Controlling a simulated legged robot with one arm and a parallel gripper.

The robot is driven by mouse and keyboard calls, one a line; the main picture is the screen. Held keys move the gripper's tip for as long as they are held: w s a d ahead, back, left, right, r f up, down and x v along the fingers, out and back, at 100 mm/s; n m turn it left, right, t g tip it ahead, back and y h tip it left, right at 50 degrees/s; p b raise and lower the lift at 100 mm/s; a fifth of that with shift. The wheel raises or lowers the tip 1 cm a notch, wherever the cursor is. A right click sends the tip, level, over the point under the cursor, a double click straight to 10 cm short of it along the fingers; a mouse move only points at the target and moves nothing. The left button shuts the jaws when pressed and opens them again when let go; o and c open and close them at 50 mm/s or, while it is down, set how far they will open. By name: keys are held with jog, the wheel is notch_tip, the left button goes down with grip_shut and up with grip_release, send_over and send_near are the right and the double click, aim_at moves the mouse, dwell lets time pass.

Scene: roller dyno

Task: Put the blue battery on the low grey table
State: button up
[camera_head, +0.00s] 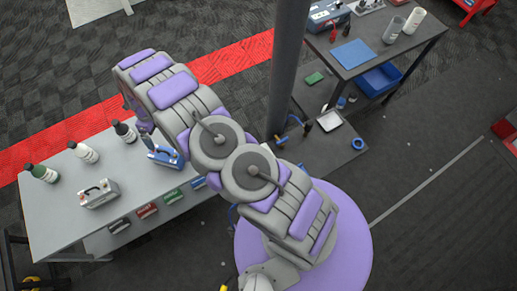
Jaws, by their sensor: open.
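The blue battery (164,156), a box with a handle on top, is at the right part of the light grey table (60,215) on the left. It looks upright on the tabletop. My gripper (148,132) hangs down from my arm just behind the battery. It is open, but its fingers are small and partly hidden, and I cannot tell if they touch the battery. My own arm covers the table's right end.
A silver battery (98,194), a dark-capped bottle (124,132), a white bottle (84,152) and a green bottle (43,173) share the table. A grey post (287,70) stands right of my arm. A dark workbench (385,62) stands at upper right.

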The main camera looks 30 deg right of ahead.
jog(key=s+d+r+n, duration=0.4)
jog(key=s+r+n, duration=0.1)
jog(key=r, duration=0.4)
jog(key=s+d+r+n, duration=0.4)
jog(key=d+r, duration=0.1)
jog(key=r, duration=0.5)
jog(key=s+d+r+n, duration=0.4)
jog(key=s+r+n, duration=0.1)
jog(key=r, duration=0.4)
jog(key=s+d+r+n, duration=0.2)
jog(key=s+d+n, duration=0.2)
jog(key=s, duration=0.5)
jog(key=s+d+r+n+h, duration=0.1)
jog(key=s+d+n, duration=0.3)
jog(key=s, duration=0.5)
jog(key=s+d+r+n, duration=0.3)
jog(key=s+d, duration=0.3)
jog(key=s, duration=0.4)
jog(key=shift+r+n, duration=0.35)
jog(key=shift+n, duration=0.05)
jog(key=shift+f+b, duration=0.7)
jog(key=shift+b, duration=0.05)
